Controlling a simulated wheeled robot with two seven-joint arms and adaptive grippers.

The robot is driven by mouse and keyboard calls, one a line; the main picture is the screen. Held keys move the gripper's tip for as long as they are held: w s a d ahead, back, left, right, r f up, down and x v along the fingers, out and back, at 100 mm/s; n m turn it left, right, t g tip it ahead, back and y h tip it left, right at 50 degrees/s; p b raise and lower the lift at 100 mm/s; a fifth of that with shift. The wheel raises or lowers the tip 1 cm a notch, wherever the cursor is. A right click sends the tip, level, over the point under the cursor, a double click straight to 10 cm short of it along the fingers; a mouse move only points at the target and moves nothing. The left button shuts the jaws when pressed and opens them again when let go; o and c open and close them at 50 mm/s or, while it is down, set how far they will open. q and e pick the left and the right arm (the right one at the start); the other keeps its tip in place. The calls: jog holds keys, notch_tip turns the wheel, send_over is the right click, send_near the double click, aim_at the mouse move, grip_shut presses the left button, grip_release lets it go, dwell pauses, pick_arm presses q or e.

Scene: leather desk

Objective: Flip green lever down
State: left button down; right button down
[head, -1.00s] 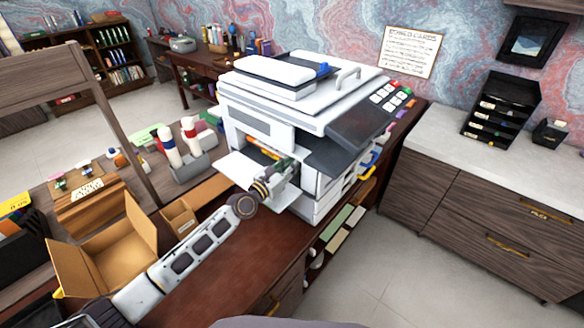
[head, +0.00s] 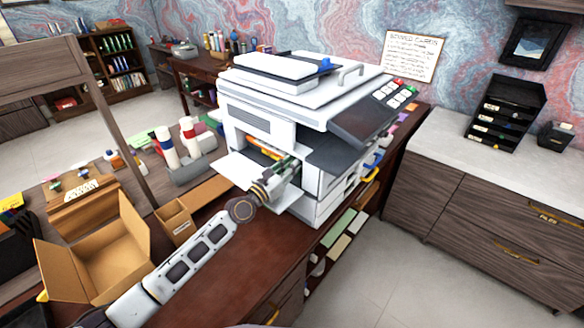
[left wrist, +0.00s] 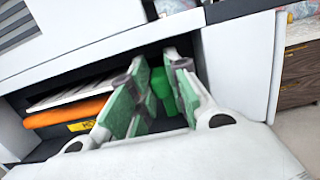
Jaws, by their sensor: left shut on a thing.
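The white printer (head: 262,124) stands on the desk with its front door folded open. The green lever (left wrist: 161,84) is inside the printer's front opening, seen in the left wrist view and partly hidden by my fingers. My left gripper (left wrist: 153,72) reaches into the opening, its green-padded fingers on either side of the lever and shut on it. In the head view my left gripper (head: 286,168) is at the opening, and the lever itself cannot be told apart there. My right gripper is not in view.
An orange part (left wrist: 70,112) lies inside the opening, left of my fingers. The open white door (head: 238,168) is under and beside my left wrist. An open cardboard box (head: 105,258) and a small carton (head: 176,220) stand left of my arm. Bottles (head: 167,147) stand behind.

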pick_arm(q)
jog(key=c, duration=1.4)
grip_release()
jog(key=shift+o, duration=0.2)
jog(key=shift+v, duration=6)
